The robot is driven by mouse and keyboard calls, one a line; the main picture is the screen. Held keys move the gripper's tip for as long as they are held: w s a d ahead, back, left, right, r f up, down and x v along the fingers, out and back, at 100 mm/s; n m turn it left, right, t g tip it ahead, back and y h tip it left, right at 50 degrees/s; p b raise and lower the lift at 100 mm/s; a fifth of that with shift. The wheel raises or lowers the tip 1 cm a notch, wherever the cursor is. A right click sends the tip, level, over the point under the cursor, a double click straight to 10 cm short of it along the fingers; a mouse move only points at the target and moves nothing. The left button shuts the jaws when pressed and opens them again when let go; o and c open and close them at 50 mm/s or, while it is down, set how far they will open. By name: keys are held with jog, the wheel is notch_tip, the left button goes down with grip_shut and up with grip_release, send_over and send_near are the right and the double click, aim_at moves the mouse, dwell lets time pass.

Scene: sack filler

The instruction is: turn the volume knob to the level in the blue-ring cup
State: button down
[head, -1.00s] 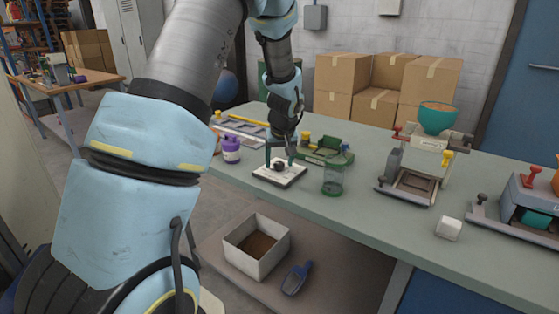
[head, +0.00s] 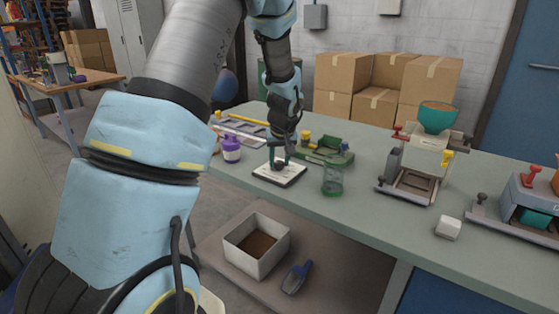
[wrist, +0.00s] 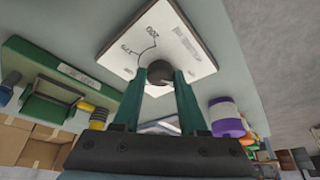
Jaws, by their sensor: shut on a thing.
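The volume knob (wrist: 160,72) is a dark round knob on a white plate (wrist: 180,38) with a curved printed scale, numbers and small print. The plate (head: 266,176) lies on the green bench in the head view. My gripper (wrist: 161,76) points down at the plate, its two green fingers shut on the knob from both sides. In the head view my gripper (head: 279,164) hides most of the knob. A clear green cup (head: 333,181) stands right of the plate. I cannot make out a blue ring on it, and its level is too small to read.
A green device (head: 328,152) with a yellow knob lies behind the plate. A filler with a teal bowl (head: 437,117) and a white block (head: 449,228) stand to the right.

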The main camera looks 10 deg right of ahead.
jog(key=shift+a+r+m, duration=0.1)
jog(key=shift+m, duration=0.3)
jog(key=shift+a+m+h+p, duration=0.1)
jog(key=shift+m+h+p, duration=0.4)
jog(key=shift+m+p, duration=0.3)
jog(key=m+p, duration=0.1)
jog(key=m+h+p, duration=0.1)
jog(key=shift+w+a+r+m+g, duration=0.1)
jog(key=shift+r+m+g, duration=0.05)
jog(key=shift+m+g, duration=0.25)
jog(key=m+h+p, duration=0.1)
jog(key=m+p, duration=0.2)
jog(key=shift+g, duration=0.3)
jog(key=shift+m+p, duration=0.5)
jog(key=shift+f, duration=0.2)
jog(key=shift+c, duration=2.2)
grip_release()
